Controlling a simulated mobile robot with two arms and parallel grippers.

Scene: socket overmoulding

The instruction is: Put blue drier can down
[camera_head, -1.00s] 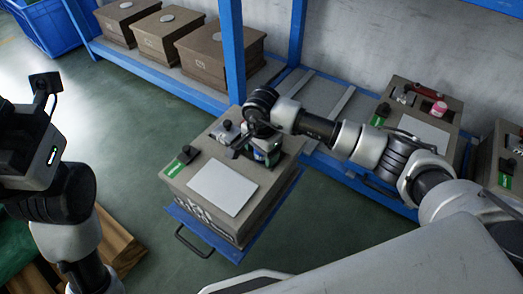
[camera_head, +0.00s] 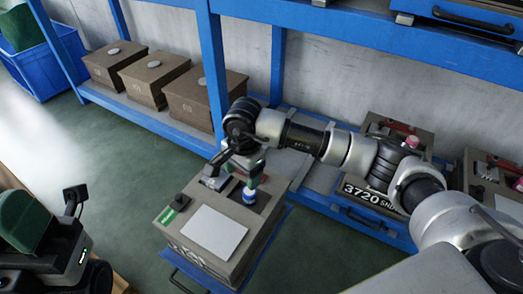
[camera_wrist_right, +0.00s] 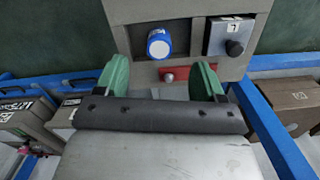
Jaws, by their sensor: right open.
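The blue drier can (camera_head: 249,196), with a blue band and white end, sits in the recessed top of a brown box (camera_head: 201,262). It also shows in the right wrist view (camera_wrist_right: 159,44), beyond the fingers and apart from them. My right gripper (camera_head: 247,169) is above the can, partly hidden by its wrist in the head view. In the right wrist view, its two green fingers (camera_wrist_right: 162,82) are spread with nothing between them. My left arm is at the lower left of the head view; its finger gap does not show clearly.
Beside the can in the box are a grey block with a black knob (camera_wrist_right: 234,47) and a red part (camera_wrist_right: 174,74). A white plate (camera_head: 213,231) lies on the box top. A blue rack (camera_head: 212,60) with more brown boxes stands behind.

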